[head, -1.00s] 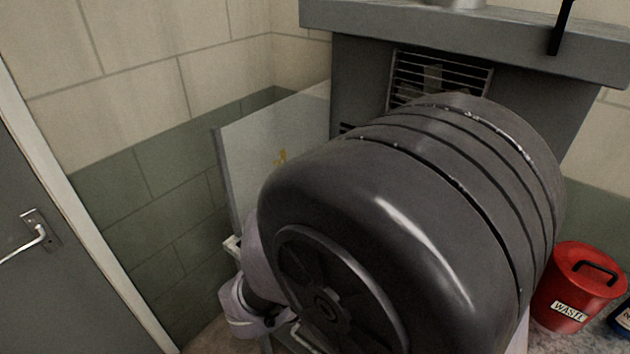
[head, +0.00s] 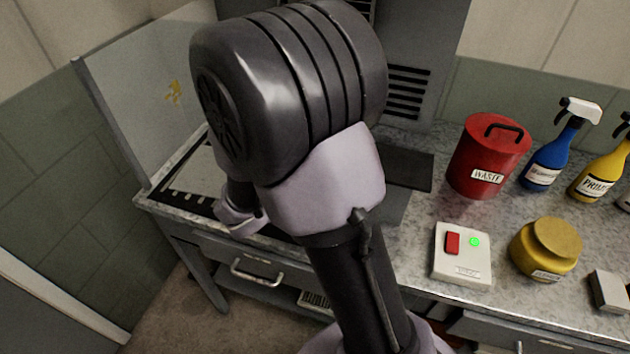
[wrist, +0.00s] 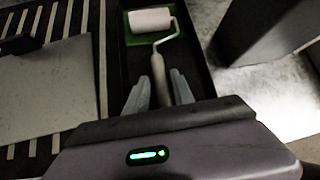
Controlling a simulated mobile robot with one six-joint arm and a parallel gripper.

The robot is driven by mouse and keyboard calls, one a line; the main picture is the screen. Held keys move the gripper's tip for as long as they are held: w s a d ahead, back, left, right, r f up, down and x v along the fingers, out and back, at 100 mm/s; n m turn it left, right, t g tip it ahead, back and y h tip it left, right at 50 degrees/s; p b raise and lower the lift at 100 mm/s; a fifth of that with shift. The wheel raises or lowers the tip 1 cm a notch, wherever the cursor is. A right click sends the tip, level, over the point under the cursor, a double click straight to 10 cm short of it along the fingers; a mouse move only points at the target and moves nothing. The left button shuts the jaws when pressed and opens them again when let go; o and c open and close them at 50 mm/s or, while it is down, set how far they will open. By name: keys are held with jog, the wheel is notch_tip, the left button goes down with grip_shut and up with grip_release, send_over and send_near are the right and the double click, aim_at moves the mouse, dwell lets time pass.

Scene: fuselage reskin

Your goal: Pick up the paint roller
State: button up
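In the wrist view, the paint roller has a pale pinkish-white sleeve (wrist: 150,20), a bent wire frame and a grey handle (wrist: 158,72) pointing toward me. It lies in a dark, narrow recess, with its sleeve over a green patch (wrist: 128,40). My gripper (wrist: 160,77) has its two pale grey fingers apart, one on each side of the handle. The gripper looks open; I cannot tell whether a finger touches the handle. In the head view my arm hides the roller and the gripper's fingertips.
The grey bench carries a red waste bin (head: 488,160), a blue spray bottle (head: 550,155), a yellow spray bottle (head: 600,172), a yellow jar (head: 546,250) and a white switch box (head: 462,262). A clear panel (head: 140,115) stands at the bench's left end.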

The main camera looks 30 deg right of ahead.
jog(key=shift+s+f, duration=0.1)
grip_shut()
jog(key=shift+f, duration=0.1)
notch_tip(320, 180, up, 10)
jog(key=p, duration=0.5)
jog(key=shift+p, duration=0.4)
jog(key=shift+r, duration=0.2)
